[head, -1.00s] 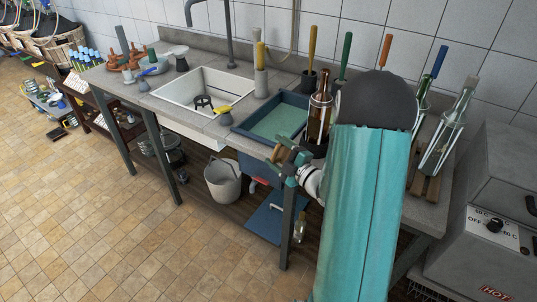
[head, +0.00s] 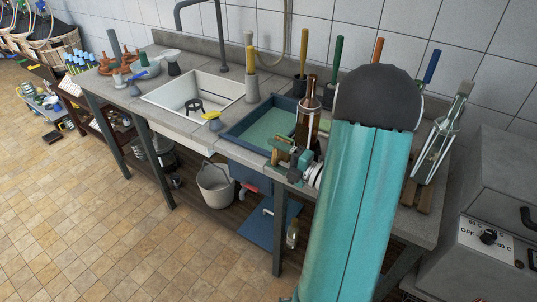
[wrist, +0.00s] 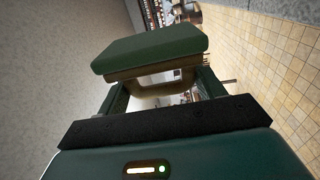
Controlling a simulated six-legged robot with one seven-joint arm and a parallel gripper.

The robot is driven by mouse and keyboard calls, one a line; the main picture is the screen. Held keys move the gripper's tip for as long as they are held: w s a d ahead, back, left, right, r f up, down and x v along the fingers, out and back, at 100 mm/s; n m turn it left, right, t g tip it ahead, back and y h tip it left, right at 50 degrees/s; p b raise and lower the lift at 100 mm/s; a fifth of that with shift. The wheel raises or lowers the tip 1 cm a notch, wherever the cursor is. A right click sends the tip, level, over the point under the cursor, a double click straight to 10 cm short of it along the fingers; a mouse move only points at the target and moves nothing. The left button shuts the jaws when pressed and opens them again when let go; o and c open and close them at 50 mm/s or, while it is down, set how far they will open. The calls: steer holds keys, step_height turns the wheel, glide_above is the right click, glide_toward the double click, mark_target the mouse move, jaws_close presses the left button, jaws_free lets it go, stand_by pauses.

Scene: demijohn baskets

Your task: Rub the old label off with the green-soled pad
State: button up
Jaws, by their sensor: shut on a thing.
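My gripper (head: 294,161) is shut on the pad, which has a thick green sole and a tan grip. In the wrist view the green sole (wrist: 150,48) faces away from the gripper (wrist: 160,86), whose two fingers hold the tan grip. In the head view the pad (head: 279,157) is small and seen edge-on at the counter's front edge. A brown glass bottle (head: 309,118) stands just behind and above my gripper, beside the blue basin. I cannot make out the old label. My arm hides part of the counter to the right of the bottle.
A blue basin (head: 236,131) with greenish water lies left of the bottle, and a white sink (head: 165,103) further left. Clear bottles in a wooden-based rack (head: 416,195) stand right of my arm. Coloured-handled brushes line the back. A hot unit (head: 487,240) stands at the right.

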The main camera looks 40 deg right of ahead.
steer(key=shift+w+d+f, duration=0.15)
steer(key=shift+w+d, duration=0.15)
steer(key=shift+w, duration=0.05)
steer(key=shift+s+d, duration=0.1)
steer(key=shift+d, duration=0.25)
steer(key=shift+w+d, duration=0.3)
steer(key=shift+d, duration=0.45)
steer(key=shift+w+d, duration=0.25)
steer(key=shift+d, duration=0.45)
steer(key=shift+w+d, duration=0.3)
steer(key=shift+d, duration=0.45)
steer(key=shift+w+d, duration=0.2)
steer(key=shift+d, duration=0.35)
steer(key=shift+w+d, duration=0.15)
steer(key=shift+d, duration=0.35)
steer(key=shift+s+d, duration=0.1)
steer(key=shift+w+d, duration=0.15)
steer(key=shift+w, duration=0.05)
